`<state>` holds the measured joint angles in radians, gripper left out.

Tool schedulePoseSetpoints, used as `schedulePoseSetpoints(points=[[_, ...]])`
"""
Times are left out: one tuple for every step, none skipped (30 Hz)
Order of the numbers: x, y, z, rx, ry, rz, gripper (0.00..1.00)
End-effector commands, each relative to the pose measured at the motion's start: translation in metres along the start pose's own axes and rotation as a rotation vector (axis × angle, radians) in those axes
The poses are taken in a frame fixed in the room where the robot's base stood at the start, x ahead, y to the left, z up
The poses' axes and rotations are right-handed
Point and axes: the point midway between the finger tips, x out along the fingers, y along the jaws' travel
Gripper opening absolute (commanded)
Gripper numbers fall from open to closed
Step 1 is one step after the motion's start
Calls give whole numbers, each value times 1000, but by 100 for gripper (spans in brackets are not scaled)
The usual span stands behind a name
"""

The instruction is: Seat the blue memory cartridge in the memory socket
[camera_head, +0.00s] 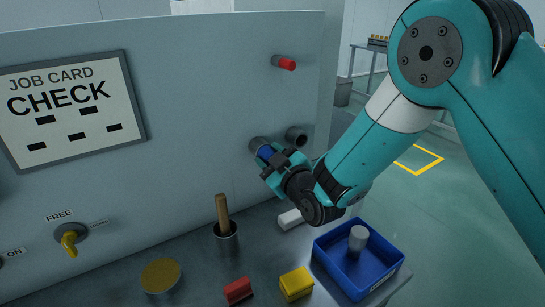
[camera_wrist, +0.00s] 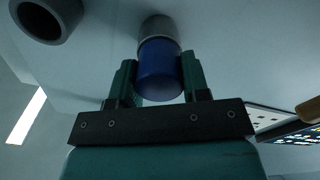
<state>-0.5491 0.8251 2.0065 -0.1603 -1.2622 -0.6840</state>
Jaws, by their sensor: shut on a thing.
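The blue memory cartridge (camera_head: 265,152) is held level against the grey panel, and it also shows in the wrist view (camera_wrist: 160,72). My gripper (camera_head: 273,158) is shut on its sides; both fingers flank it in the wrist view (camera_wrist: 159,80). The cartridge's far end meets a grey round socket (camera_head: 255,144) that stands out from the panel; this collar shows in the wrist view (camera_wrist: 157,27). The two look in line, with the cartridge's front end at or inside the collar. I cannot tell how deep it sits. No label on the socket is visible.
A second, empty dark socket (camera_head: 297,137) is just right of it. A red knob (camera_head: 286,63) sticks out above. Below, the bench holds a wooden-handled tool (camera_head: 223,212) in a cup, a white cylinder (camera_head: 290,219), red and yellow blocks, and a blue tray (camera_head: 325,263).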

Motion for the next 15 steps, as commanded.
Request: schedulePoseSetpoints(points=[[1,0,-1,0,2,1,47],[1,0,-1,0,2,1,54],[1,0,-1,0,2,1,63],[1,0,-1,0,2,1,70],[1,0,0,0,1,1,72],[1,0,0,0,1,1,72],[0,0,0,0,1,1,72],[0,0,0,-1,1,1,72],[0,0,0,-1,1,1,72],[0,0,0,-1,1,1,72],[0,0,0,-1,0,0,72],[0,0,0,-1,0,0,72],[0,0,0,-1,0,0,72],[-2,0,1,-1,0,0,72],[-4,-1,2,-2,0,0,72]])
